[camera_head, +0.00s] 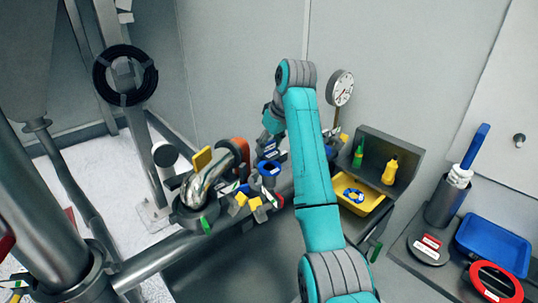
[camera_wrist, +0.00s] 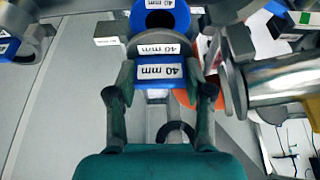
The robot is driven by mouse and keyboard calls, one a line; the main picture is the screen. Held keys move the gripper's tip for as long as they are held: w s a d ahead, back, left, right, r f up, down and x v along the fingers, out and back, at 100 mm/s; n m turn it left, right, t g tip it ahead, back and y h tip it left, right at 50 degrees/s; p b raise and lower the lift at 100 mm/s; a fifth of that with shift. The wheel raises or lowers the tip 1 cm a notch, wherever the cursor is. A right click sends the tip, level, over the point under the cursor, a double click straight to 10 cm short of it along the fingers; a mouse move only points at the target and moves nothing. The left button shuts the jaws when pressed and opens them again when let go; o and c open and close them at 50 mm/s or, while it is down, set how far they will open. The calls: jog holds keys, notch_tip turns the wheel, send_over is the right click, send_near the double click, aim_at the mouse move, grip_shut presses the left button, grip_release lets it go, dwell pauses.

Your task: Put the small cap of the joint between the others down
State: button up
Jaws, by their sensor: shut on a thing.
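In the wrist view, my gripper (camera_wrist: 159,80) has its two dark fingers on either side of a small blue cap with a white "40 mm" label (camera_wrist: 160,70). The gripper is shut on this cap. Just beyond it is a grey rounded part with another "40 mm" label (camera_wrist: 158,49), and beyond that a blue ring-shaped piece (camera_wrist: 160,18). I cannot tell whether the held cap touches them. In the head view, my gripper (camera_head: 268,148) is among the joint parts, near a blue piece (camera_head: 269,168); the held cap is not clear there.
A shiny metal pipe (camera_wrist: 285,80) lies close on the right in the wrist view. In the head view, a yellow tray (camera_head: 375,203), a gauge (camera_head: 340,88), a blue bin (camera_head: 493,246) and a red ring (camera_head: 496,282) stand to the right. Several clamps crowd the pipe.

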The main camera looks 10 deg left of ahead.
aim_at(270, 153)
jog(key=shift+f, duration=1.75)
jog(key=shift+f, duration=0.15)
jog(key=o, duration=1.2)
jog(key=shift+o, duration=0.2)
